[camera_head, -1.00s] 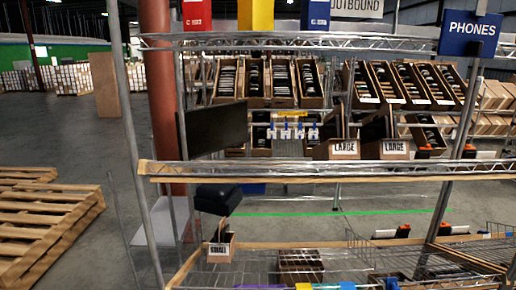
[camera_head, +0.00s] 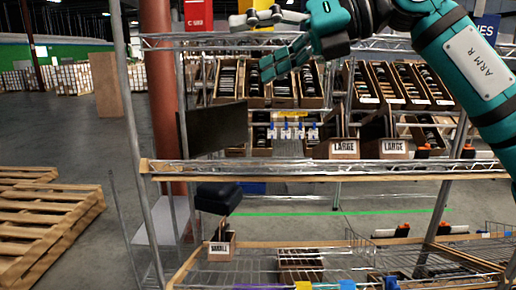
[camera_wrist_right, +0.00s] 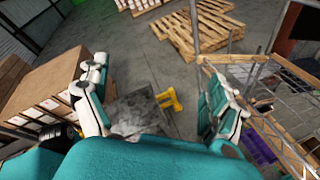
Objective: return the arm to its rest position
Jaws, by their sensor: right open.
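My right arm (camera_head: 465,60), teal with the label ARM R, reaches in from the upper right of the head view. My right gripper (camera_head: 251,46) is open and points left, in front of the upper part of the wire rack. Its two fingers are spread with nothing between them. In the right wrist view the gripper (camera_wrist_right: 156,78) is also open, with the floor showing between its fingers. My left gripper is not in view.
The wire rack (camera_head: 300,168) fills the middle, holding tilted cartons (camera_head: 284,82) and boxes marked LARGE (camera_head: 344,148). Wooden pallets (camera_head: 45,215) lie on the floor at left. The wrist view shows stacked cartons (camera_wrist_right: 50,88) at left and a yellow object (camera_wrist_right: 168,100) on the floor.

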